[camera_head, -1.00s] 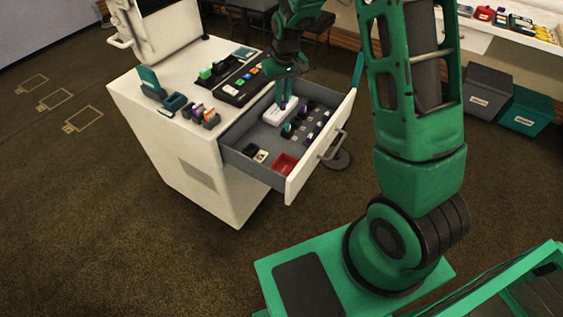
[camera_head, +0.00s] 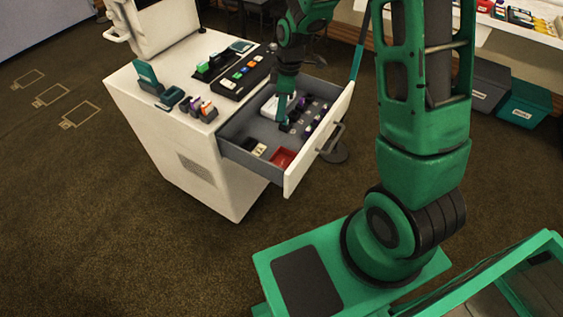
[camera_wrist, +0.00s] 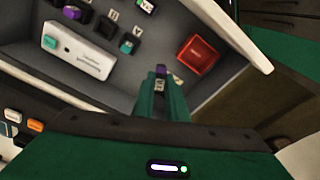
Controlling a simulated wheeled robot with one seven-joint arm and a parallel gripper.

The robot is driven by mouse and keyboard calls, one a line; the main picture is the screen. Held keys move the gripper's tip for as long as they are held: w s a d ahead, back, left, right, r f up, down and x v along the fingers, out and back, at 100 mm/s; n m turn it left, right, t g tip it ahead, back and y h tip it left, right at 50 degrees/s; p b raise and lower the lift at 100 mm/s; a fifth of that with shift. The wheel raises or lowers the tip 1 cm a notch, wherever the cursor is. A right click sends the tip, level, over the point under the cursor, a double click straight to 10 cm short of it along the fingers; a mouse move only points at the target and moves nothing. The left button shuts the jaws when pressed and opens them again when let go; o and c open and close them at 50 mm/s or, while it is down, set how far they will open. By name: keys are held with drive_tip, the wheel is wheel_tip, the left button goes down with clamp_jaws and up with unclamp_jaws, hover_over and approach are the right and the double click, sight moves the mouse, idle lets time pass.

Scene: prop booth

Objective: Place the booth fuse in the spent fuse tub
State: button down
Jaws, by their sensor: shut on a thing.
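My gripper (camera_wrist: 161,86) is shut on a small fuse with a purple end and a pale label (camera_wrist: 160,74), which I take to be the booth fuse. In the head view my gripper (camera_head: 284,126) is over the open drawer, and the fuse is too small to make out there. The spent fuse tub seems to be the red open box (camera_head: 283,157) in the drawer's front corner. In the wrist view the red tub (camera_wrist: 197,55) lies to the right of the fuse, apart from it, and looks empty.
The open drawer (camera_head: 238,154) also holds a white block (camera_wrist: 83,50) with fuse slots, several standing fuses (camera_wrist: 127,46) and a black-and-cream item (camera_head: 256,147). Its raised front panel (camera_head: 300,170) borders the tub. The cabinet top (camera_head: 150,68) carries a black switch panel.

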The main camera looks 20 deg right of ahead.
drive_tip(key=s+a+f+n+g, duration=0.1)
drive_tip(key=s+a+n, duration=0.2)
drive_tip(key=s+n, duration=0.75)
drive_tip(key=f, duration=0.3)
drive_tip(key=w+f+n, duration=0.1)
drive_tip(key=f, duration=0.2)
drive_tip(key=w+f+n, duration=0.1)
drive_tip(key=f, duration=0.2)
drive_tip(key=shift+w+d+f, duration=0.15)
drive_tip(key=shift+w+f, duration=0.05)
drive_tip(key=shift+f, duration=0.15)
drive_tip(key=c, duration=2.1)
unclamp_jaws()
drive_tip(key=shift+o, duration=0.3)
